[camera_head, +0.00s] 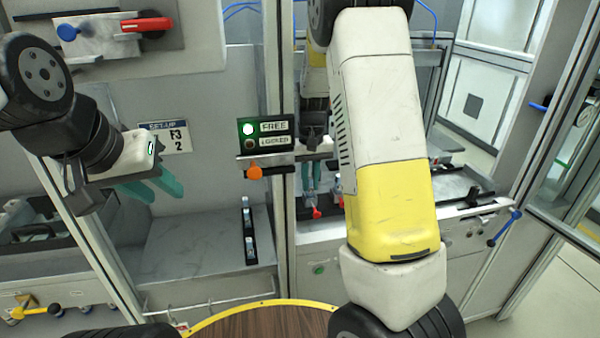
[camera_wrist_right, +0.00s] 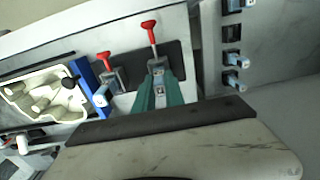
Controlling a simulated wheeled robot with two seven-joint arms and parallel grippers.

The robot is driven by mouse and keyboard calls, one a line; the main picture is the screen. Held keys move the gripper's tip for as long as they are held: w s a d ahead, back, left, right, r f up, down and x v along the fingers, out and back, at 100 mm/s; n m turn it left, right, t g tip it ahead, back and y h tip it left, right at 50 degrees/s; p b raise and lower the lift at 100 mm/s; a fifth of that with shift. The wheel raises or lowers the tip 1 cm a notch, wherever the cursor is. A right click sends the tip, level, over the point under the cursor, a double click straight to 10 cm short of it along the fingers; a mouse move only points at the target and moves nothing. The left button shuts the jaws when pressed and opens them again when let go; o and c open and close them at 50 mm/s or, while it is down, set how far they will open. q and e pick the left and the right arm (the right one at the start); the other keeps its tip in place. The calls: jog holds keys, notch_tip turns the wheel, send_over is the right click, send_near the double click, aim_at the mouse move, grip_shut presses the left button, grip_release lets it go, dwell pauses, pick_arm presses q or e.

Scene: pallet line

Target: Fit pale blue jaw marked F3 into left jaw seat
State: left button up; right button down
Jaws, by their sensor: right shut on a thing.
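My right gripper (camera_wrist_right: 161,92) has teal fingers shut on a small pale piece (camera_wrist_right: 159,90), mostly hidden between them; no mark on it is readable. In the right wrist view it is at a seat with a red-handled lever (camera_wrist_right: 150,30); whether the piece is fully seated I cannot tell. A second seat (camera_wrist_right: 119,80) with another red lever is beside it. In the head view the right gripper (camera_head: 312,174) is partly behind my own arm. My left gripper (camera_head: 153,188) hangs open and empty at the left, its teal fingers apart.
A dark rack (camera_head: 250,222) with pale blue jaws stands left of the seats. A sign (camera_head: 166,138) reads SET-UP, F3, 2. The indicator box (camera_head: 266,133) shows green beside FREE. An orange knob (camera_head: 254,173) is below. A cream tray (camera_wrist_right: 45,97) lies beyond a blue bar (camera_wrist_right: 92,85).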

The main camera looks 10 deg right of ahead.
jog(key=shift+f, duration=0.1)
jog(key=c, duration=1.3)
grip_release()
notch_tip(320, 180, up, 8)
jog(key=shift+f, duration=0.25)
jog(key=s+r+t, duration=0.2)
jog(key=s+r, duration=0.1)
jog(key=s, duration=0.5)
jog(key=s+a+r+t+y, duration=0.1)
jog(key=s+r, duration=0.3)
jog(key=s, duration=0.4)
jog(key=s+a+r+t+y, duration=0.1)
jog(key=s+r+t, duration=0.2)
jog(key=s, duration=0.5)
jog(key=shift+s+a+r, duration=0.1)
jog(key=shift+s+r, duration=0.05)
jog(key=shift+r, duration=0.4)
